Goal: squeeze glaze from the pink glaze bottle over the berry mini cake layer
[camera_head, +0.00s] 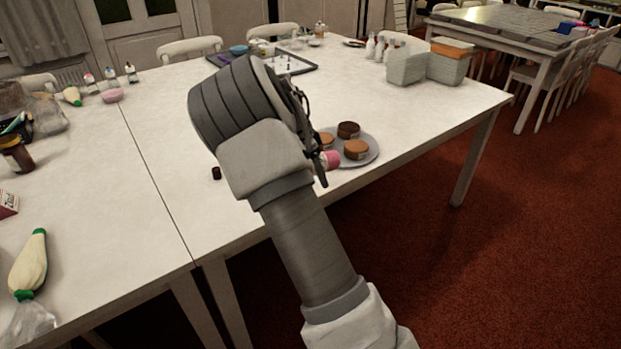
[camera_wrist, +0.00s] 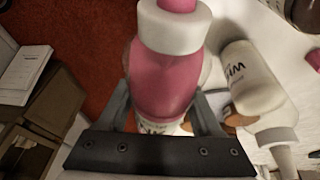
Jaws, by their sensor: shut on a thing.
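My gripper (camera_wrist: 165,112) is shut on the pink glaze bottle (camera_wrist: 163,80), a pink body with a white collar and pink top, shown large in the wrist view. In the head view a small pink part of the bottle (camera_head: 331,159) shows beside my gripper (camera_head: 319,165), which my own arm mostly hides. The bottle is at the left edge of a round grey plate (camera_head: 367,158). On it are a dark brown cake layer (camera_head: 348,130) and lighter brown ones (camera_head: 356,149). I cannot tell which layer is the berry one. No glaze is seen coming out.
A white labelled bottle (camera_wrist: 248,80) is beside the pink one in the wrist view. A small dark cap-like thing (camera_head: 216,173) is left of my arm. Grey boxes (camera_head: 405,68), small bottles (camera_head: 379,48) and a dark tray (camera_head: 290,63) stand farther back. The white table is clear right of the plate.

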